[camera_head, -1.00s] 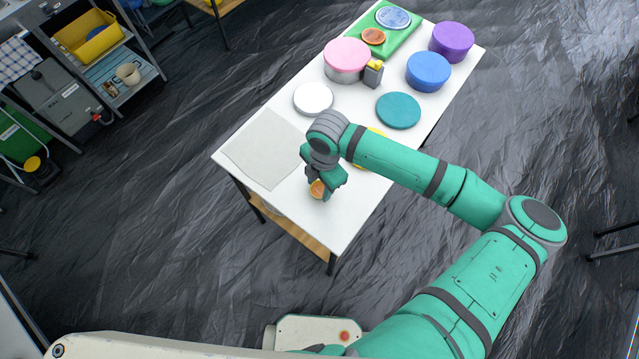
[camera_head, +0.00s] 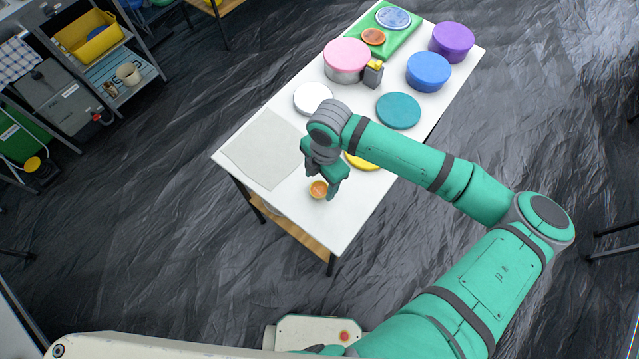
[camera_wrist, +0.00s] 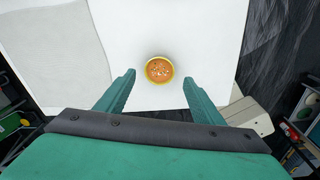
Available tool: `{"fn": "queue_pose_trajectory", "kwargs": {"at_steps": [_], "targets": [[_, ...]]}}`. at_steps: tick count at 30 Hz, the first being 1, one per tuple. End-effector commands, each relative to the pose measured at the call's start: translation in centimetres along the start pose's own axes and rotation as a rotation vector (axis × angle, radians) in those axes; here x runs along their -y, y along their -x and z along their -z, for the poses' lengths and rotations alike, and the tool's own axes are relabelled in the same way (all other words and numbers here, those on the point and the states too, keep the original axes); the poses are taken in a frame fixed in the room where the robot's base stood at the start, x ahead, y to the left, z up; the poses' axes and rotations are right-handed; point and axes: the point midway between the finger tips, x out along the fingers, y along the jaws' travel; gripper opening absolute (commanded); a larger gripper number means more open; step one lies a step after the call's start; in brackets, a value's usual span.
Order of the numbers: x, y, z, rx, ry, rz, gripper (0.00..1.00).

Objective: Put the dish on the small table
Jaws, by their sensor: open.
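The dish (camera_head: 318,189) is a small round bowl with a yellow rim and orange contents. It stands upright on the near end of the long white table (camera_head: 345,222). In the wrist view the dish (camera_wrist: 159,69) lies in line with the gap between my fingertips, touching neither. My gripper (camera_head: 321,184) is open and empty, pointing down just above and beside the dish. Both green fingers of my gripper (camera_wrist: 159,80) show spread apart in the wrist view.
A pale grey mat (camera_head: 264,149) lies left of the dish. A yellow disc (camera_head: 361,162) is partly behind my arm. A white lid (camera_head: 313,98), a teal disc (camera_head: 398,110), pink (camera_head: 347,61), blue (camera_head: 428,72) and purple (camera_head: 451,42) round boxes and a green tray (camera_head: 398,38) stand farther back.

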Motion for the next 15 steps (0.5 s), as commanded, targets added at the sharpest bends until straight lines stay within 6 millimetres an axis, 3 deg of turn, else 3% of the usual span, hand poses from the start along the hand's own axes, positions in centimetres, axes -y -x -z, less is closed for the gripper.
{"fn": "queue_pose_trajectory", "kwargs": {"at_steps": [9,15], "targets": [[0.0,6.3,0.0,0.002,0.000,-0.002,0.62],[0.0,8.5,0.0,0.001,0.000,-0.001,0.62]]}}
